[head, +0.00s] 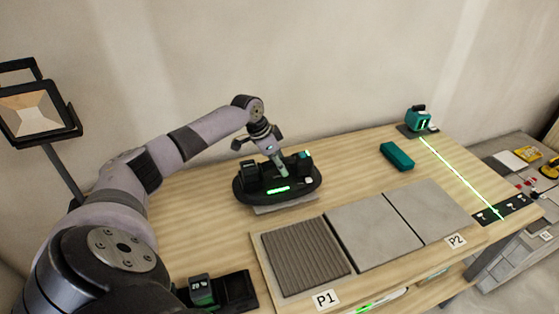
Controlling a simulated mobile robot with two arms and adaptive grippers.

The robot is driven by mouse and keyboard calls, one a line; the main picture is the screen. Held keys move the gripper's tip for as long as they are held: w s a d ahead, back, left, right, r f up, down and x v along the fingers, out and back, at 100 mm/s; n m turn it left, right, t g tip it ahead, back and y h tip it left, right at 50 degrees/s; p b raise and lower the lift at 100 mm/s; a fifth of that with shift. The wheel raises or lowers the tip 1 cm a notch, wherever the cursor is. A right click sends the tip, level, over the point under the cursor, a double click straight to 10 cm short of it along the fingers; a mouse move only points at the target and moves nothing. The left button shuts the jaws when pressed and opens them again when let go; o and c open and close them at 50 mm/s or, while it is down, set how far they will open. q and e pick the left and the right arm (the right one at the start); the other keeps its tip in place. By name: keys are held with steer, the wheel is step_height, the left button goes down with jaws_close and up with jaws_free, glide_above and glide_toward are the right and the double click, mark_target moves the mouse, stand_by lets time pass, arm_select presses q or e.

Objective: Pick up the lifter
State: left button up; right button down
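The lifter (250,195), a black oval device with a lit green display and a raised handle, sits on a grey tile (285,208) on the left part of the wooden table. My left gripper (279,168) reaches down from above at the lifter's handle. Its fingers overlap the handle in this view. I cannot tell whether they are closed around it. The finger tips are partly lost against the dark handle. My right gripper is not in view.
A ribbed bed (305,258) labelled P1 and two grey tiles (374,236) (432,211) lie in a row at the front. A teal block (397,156) and a green laser level (418,118) are farther back. A small display device (202,291) stands at the front left.

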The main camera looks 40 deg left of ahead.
arm_select(q)
steer(key=shift+c, duration=0.2)
jaws_close()
stand_by(0.5)
steer(key=shift+w+r, duration=0.15)
